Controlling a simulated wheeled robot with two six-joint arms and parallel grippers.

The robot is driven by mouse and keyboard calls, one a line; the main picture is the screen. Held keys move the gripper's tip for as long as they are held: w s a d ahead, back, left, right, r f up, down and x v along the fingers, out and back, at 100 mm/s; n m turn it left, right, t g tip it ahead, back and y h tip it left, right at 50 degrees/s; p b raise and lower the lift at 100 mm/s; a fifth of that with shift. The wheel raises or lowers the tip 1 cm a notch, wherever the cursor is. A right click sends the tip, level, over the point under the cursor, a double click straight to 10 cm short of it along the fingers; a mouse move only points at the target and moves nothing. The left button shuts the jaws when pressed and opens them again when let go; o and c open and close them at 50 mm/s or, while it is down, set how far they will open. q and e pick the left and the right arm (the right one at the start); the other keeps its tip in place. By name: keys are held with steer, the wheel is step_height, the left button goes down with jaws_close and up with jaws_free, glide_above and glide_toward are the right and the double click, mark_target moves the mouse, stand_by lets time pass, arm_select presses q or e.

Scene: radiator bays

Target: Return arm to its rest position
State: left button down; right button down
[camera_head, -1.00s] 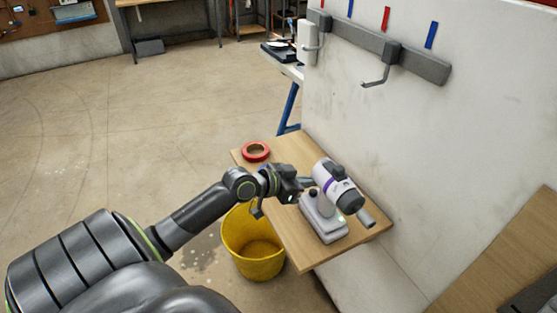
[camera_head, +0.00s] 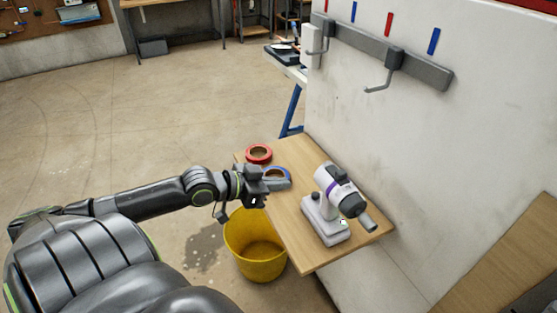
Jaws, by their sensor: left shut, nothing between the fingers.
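My left arm comes in from the left, and its gripper (camera_head: 282,184) is over the left edge of a small wooden shelf (camera_head: 292,225). The gripper is shut and empty. My right gripper is not in view.
A red tape roll (camera_head: 258,154) and a blue ring-shaped roll (camera_head: 276,174) lie on the shelf near my gripper. A yellow bucket (camera_head: 254,246) stands on the floor below. A wall rail (camera_head: 385,52) with hooks is at upper right. The floor at left is clear.

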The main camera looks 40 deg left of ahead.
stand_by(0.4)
arm_select(q)
steer(key=s+d+f+n+g+y, duration=0.2)
steer(key=s+d+f+g+y, duration=0.15)
steer(key=s+f, duration=0.5)
steer(key=s+d+f+n+g+y, duration=0.2)
steer(key=s+d+f+g+y, duration=0.25)
steer(key=s, duration=0.75)
steer(key=s+a+f+g+h, duration=0.1)
steer(key=a+f, duration=0.1)
steer(key=f, duration=1.2)
steer(key=s+a+f+g, duration=0.1)
steer(key=a+f, duration=0.1)
steer(key=f, duration=1.2)
steer(key=s+d+f+g, duration=0.1)
steer(key=s+f, duration=1.3)
steer(key=shift+d+f+n+g+h, duration=0.2)
steer(key=shift+d+n+g+h, duration=0.1)
steer(key=shift+d, duration=0.1)
